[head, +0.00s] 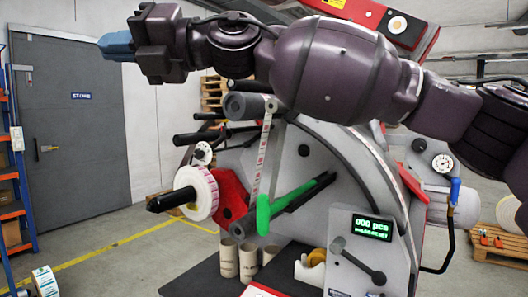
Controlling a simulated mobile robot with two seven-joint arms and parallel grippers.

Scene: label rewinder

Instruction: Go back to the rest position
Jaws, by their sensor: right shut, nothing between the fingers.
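My right arm comes in from the right and stretches across the top of the view. Its gripper (117,45) points left, with blue fingers shut and empty, high in front of the grey door and apart from the machine. My left gripper is out of view. The label rewinder (318,160) fills the middle, partly hidden behind my right arm. A white label roll (203,192) sits on a black-tipped spindle at its left. A strip of labels (262,155) runs down near a bar with a green end (263,215). The display (372,228) reads 000 pcs.
Several cardboard cores (229,257) stand on the dark shelf below the spindle. A blue and orange rack (20,170) stands at the left edge. Floor (130,250) is open between rack and machine.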

